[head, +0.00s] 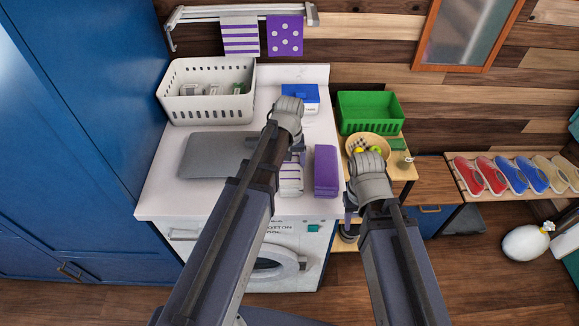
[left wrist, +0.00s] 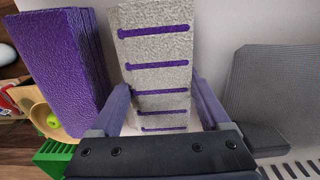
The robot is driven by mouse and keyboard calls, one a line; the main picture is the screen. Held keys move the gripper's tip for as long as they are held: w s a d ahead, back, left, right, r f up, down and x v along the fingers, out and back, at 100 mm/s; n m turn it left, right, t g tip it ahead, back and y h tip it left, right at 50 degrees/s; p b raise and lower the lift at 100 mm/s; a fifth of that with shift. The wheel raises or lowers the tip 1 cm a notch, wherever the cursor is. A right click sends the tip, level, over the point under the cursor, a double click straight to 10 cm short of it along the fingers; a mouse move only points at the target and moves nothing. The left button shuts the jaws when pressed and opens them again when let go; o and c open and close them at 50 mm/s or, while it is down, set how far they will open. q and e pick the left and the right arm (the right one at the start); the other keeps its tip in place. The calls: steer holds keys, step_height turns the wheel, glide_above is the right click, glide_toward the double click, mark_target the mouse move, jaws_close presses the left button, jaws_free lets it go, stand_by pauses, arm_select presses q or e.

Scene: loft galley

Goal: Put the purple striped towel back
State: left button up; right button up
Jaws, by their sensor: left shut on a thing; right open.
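A folded white towel with purple stripes (head: 291,180) is at the right part of the white washer top, left of a folded plain purple towel (head: 326,170). My left gripper (head: 297,157) is shut on the striped towel. In the left wrist view the two fingers (left wrist: 161,90) press its sides, with the striped towel (left wrist: 155,50) upright between them. I cannot tell whether it touches the top. Another purple-striped towel (head: 240,37) hangs on the wall rail (head: 190,14), left of a purple dotted one (head: 285,35). My right gripper (head: 350,204) is open and empty, right of the washer; its fingers are partly hidden.
A white basket (head: 207,112), a grey flat slab (head: 205,156) and a blue-and-white box (head: 300,96) stand on the washer top. A green crate (head: 370,110) and a bowl (head: 366,141) are on a small shelf to the right. A tall blue cabinet (head: 85,130) bounds the left.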

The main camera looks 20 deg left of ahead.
mark_target(290, 163)
arm_select(q)
steer(key=shift+f, duration=0.2)
steer(key=o, duration=1)
steer(key=shift+o, duration=0.2)
steer(key=shift+r, duration=0.1)
steer(key=shift+r, duration=0.15)
step_height(290, 163, up, 12)
steer(key=p, duration=1.2)
steer(key=s+d+m+y, duration=0.1)
steer(key=s+d+m, duration=0.5)
steer(key=s+d, duration=0.4)
steer(key=s, duration=0.4)
steer(key=shift+d+m, duration=0.2)
steer(key=shift+m, duration=0.2)
